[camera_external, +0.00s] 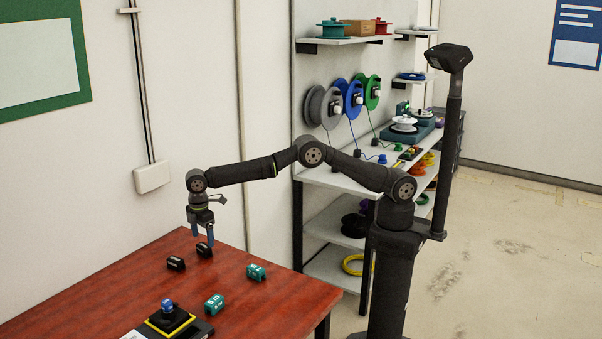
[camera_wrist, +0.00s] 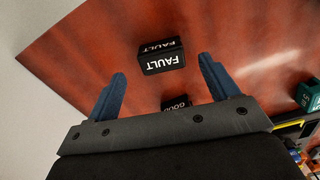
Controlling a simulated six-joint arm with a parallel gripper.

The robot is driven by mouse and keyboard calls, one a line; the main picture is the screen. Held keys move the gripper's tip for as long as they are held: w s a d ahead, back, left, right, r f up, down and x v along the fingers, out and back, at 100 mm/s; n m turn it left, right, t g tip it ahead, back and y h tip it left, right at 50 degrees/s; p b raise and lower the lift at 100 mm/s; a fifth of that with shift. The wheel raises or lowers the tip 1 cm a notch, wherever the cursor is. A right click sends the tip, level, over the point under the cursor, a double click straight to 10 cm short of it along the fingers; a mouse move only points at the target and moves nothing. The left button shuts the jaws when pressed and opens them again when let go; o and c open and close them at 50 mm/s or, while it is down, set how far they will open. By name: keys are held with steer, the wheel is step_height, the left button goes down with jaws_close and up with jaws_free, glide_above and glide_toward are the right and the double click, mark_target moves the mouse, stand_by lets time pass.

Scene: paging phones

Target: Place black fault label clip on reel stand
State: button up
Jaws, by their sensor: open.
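The black fault label clip (camera_wrist: 162,60) lies on the red-brown table, its white FAULT lettering readable in the wrist view. It appears to be the right-hand black clip (camera_external: 204,250) in the external view. My gripper (camera_external: 202,240) points down just above it. In the wrist view my gripper (camera_wrist: 161,69) is open, with its blue fingers either side of the clip in the picture and nothing gripped. On the far bench, a white reel (camera_external: 404,124) sits on a dark teal base (camera_external: 412,136); I cannot tell if this is the reel stand.
A second black clip (camera_external: 176,263), marked GOOD in the wrist view (camera_wrist: 175,103), lies close by. Teal clips (camera_external: 256,272) (camera_external: 213,305) lie towards the front. A yellow-edged device with a blue top (camera_external: 168,317) stands at the near edge. Shelves and wall-mounted reels (camera_external: 352,98) are behind my arm.

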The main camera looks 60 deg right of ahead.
mark_target(204, 245)
step_height(204, 245, down, 5)
steer(key=shift+s+a+r, duration=0.1)
steer(key=shift+c, duration=0.4)
steer(key=c, duration=1)
steer(key=shift+c, duration=0.2)
